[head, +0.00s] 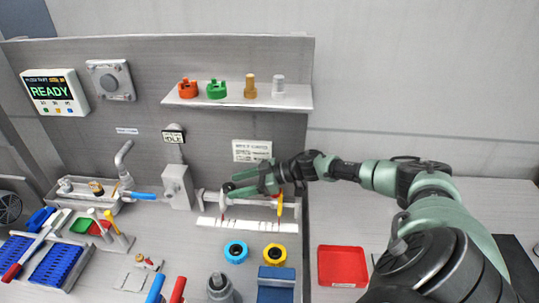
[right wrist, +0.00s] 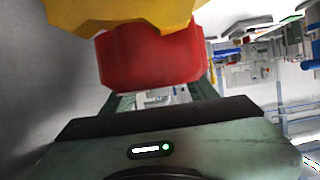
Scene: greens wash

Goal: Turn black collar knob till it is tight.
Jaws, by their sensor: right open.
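My right gripper (head: 236,184) reaches in from the right over a white horizontal bar fixture (head: 250,202) on the bench. Its green fingers are open and point left. My left gripper is out of view.
A shelf (head: 237,97) with small coloured parts hangs above the gripper. A grey post block (head: 177,187) stands left of the fixture. Blue (head: 236,250) and yellow (head: 274,254) rings and a red tray (head: 342,266) lie in front. A READY screen (head: 52,92) is upper left.

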